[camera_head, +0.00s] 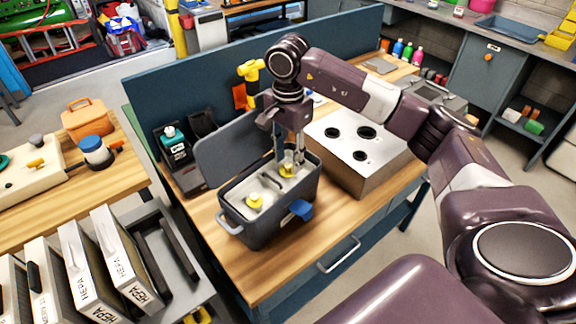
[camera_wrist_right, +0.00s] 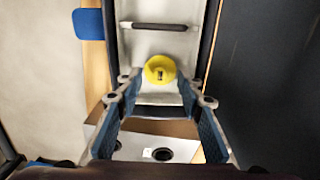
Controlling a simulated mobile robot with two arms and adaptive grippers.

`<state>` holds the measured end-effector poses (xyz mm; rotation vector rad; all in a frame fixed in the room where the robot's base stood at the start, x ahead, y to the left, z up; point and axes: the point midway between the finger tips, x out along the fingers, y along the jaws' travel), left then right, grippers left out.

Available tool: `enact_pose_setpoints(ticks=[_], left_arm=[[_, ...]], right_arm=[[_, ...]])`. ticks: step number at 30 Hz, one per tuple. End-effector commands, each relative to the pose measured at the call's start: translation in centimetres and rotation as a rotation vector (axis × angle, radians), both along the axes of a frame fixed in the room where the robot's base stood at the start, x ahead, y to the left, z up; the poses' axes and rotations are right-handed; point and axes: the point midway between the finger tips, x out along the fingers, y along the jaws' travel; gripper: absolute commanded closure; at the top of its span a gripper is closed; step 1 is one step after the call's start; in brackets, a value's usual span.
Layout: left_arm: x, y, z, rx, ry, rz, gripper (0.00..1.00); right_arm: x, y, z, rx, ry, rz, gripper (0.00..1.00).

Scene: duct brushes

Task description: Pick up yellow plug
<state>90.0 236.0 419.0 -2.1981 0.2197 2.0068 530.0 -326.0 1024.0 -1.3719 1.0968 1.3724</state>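A yellow plug (camera_head: 287,168) sits in the right part of an open dark grey box (camera_head: 262,234), under my right gripper. A second yellow plug (camera_head: 254,201) sits in its left part. My right gripper (camera_head: 289,158) points down into the box, partly hiding the nearer plug. In the right wrist view a yellow plug (camera_wrist_right: 160,70) shows between and just beyond the tips of the open, separated fingers (camera_wrist_right: 160,88). I cannot tell whether either finger touches it. My left gripper is not in view.
A metal box with three dark holes (camera_head: 375,172) stands right of the grey box on the wooden workbench (camera_head: 262,282). The grey box's raised lid (camera_head: 222,150) stands behind the opening. A blue latch (camera_head: 301,209) juts from its front. HEPA filters (camera_head: 92,262) stand at lower left.

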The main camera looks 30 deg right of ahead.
Motion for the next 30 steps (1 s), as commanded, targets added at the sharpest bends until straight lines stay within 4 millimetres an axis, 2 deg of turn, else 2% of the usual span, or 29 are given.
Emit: enact_pose_setpoints(ticks=[4, 11, 19, 30], left_arm=[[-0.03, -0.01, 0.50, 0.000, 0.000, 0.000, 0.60], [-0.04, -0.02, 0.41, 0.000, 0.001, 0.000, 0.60], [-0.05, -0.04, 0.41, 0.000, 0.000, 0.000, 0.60], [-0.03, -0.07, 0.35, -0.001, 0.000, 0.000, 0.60]], right_arm=[[-0.04, 0.07, -1.29, 0.001, 0.000, 0.002, 0.65], [0.00, 0.08, -1.51, 0.001, -0.001, 0.002, 0.65], [0.00, 0.09, -1.47, 0.001, -0.001, 0.002, 0.95], [0.03, 0.10, -1.31, 0.001, -0.002, 0.001, 0.96]])
